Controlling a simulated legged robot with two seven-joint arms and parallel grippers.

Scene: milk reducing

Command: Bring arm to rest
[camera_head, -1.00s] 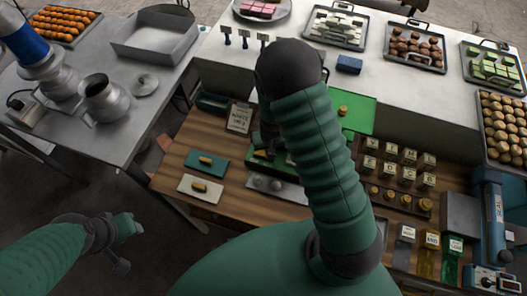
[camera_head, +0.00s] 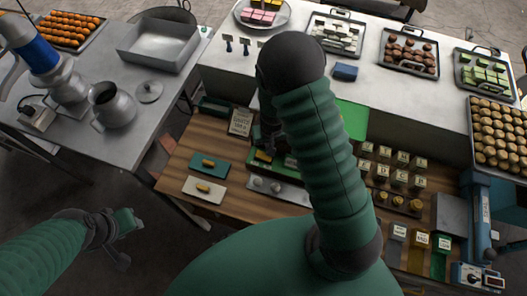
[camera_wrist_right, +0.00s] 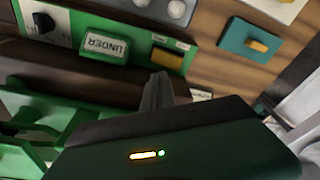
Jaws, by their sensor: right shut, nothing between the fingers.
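My right arm reaches forward over the wooden bench in the head view. Its dark gripper (camera_head: 268,140) is partly hidden by the arm and is over the green device (camera_head: 292,162). In the right wrist view the gripper's dark fingers (camera_wrist_right: 157,92) are together and empty. They point toward the device's green panel, with a block marked "UNDER" (camera_wrist_right: 104,46), a yellow button (camera_wrist_right: 167,59) and a black knob (camera_wrist_right: 43,22). My left gripper (camera_head: 132,222) hangs at the lower left beside the bench, with no object visible at it; its jaw opening is unclear.
Several small labelled blocks (camera_head: 395,165) stand right of my arm. A white counter (camera_head: 220,80) with food trays is behind. A metal pitcher (camera_head: 113,105) stands on the left table.

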